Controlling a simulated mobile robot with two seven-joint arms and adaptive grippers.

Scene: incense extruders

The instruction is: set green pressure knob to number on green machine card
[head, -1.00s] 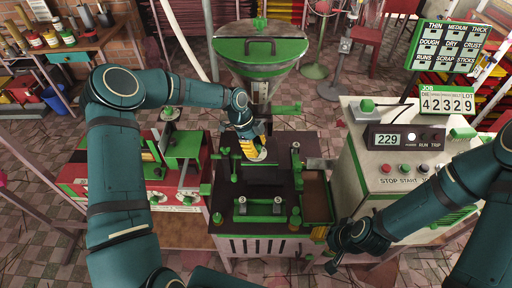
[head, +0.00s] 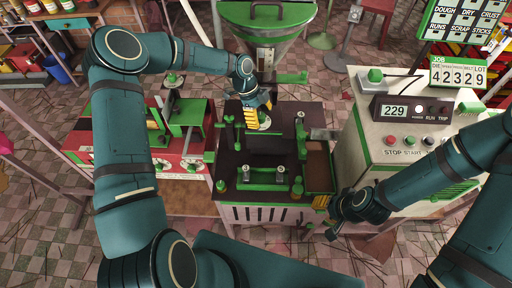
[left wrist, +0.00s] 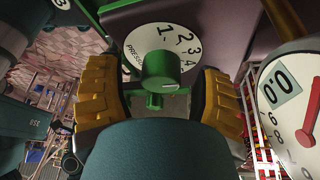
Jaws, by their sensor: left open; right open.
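The green pressure knob (left wrist: 161,76) stands in front of a white dial (left wrist: 154,42) printed 1, 2, 3, 4 in the left wrist view. A pale mark on the knob points toward the right. My left gripper (left wrist: 158,100) is open, its yellow finger pads on either side of the knob, with gaps visible. In the head view my left gripper (head: 248,117) is over the dark machine top, mostly covering the knob. The green machine card (head: 459,75) reads 4 2 3 2 9 under small column labels. My right gripper (head: 327,216) is open and empty by the machine's front right corner.
A round gauge (left wrist: 298,100) with a red pointer and 0.0 readout is close on the right in the left wrist view. A control box (head: 407,140) with a display reading 229 stands at the right. A red and green machine (head: 135,135) stands at the left.

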